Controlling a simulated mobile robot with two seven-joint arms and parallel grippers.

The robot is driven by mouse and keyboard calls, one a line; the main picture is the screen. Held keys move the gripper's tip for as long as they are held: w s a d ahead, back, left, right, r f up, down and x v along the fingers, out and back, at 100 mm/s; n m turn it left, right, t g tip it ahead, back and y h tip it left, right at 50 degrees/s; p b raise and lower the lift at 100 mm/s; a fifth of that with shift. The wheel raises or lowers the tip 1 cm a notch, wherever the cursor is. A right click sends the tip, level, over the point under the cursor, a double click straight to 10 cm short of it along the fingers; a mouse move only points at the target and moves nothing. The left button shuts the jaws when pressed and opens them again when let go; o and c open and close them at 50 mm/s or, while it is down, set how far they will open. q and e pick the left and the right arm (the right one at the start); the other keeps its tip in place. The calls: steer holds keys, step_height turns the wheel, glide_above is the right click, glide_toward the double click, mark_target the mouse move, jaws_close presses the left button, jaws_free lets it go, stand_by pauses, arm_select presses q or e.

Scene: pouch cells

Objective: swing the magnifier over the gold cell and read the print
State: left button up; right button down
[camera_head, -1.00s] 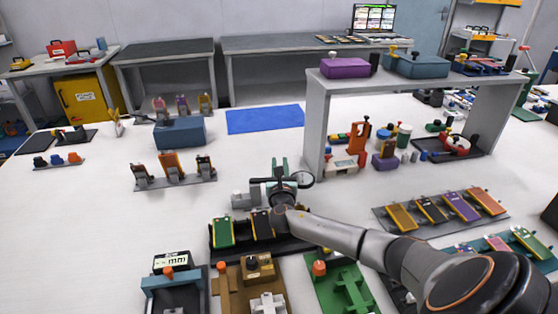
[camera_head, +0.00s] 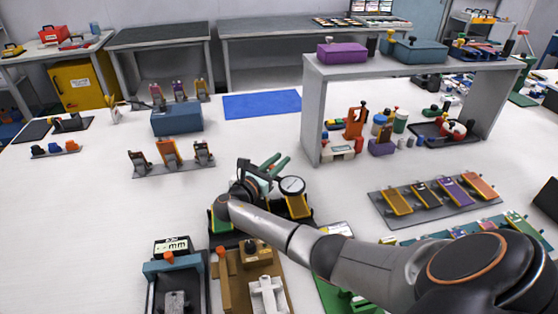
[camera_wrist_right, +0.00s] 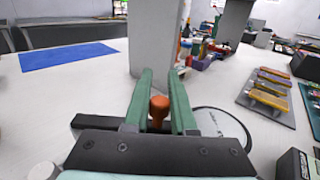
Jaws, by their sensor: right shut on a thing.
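My right gripper (camera_head: 274,163) has teal fingers and is shut on the magnifier's orange knob (camera_wrist_right: 159,108), which shows between the fingers in the right wrist view. The magnifier's round lens (camera_head: 292,185) is just right of the gripper in the head view; its dark rim also shows at the lower right of the wrist view (camera_wrist_right: 224,124). The gold cell (camera_head: 298,207) lies at the right of the black tray (camera_head: 312,223). The lens overlaps its far end in the picture; its print cannot be read. My arm hides the tray's middle. My left gripper is not in view.
A green cell (camera_head: 216,222) is at the tray's left. Fixtures, including a brown one (camera_head: 226,290), stand in front. A grey raised shelf (camera_head: 312,110) stands beyond to the right, and a rack of cells (camera_head: 383,208) lies right. The white table left of the tray is clear.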

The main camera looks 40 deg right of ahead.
stand_by(0.4)
steer(key=c, duration=0.7)
jaws_free()
steer(key=shift+a, duration=0.1)
steer(key=v, duration=1.2)
steer(key=shift+a, duration=0.25)
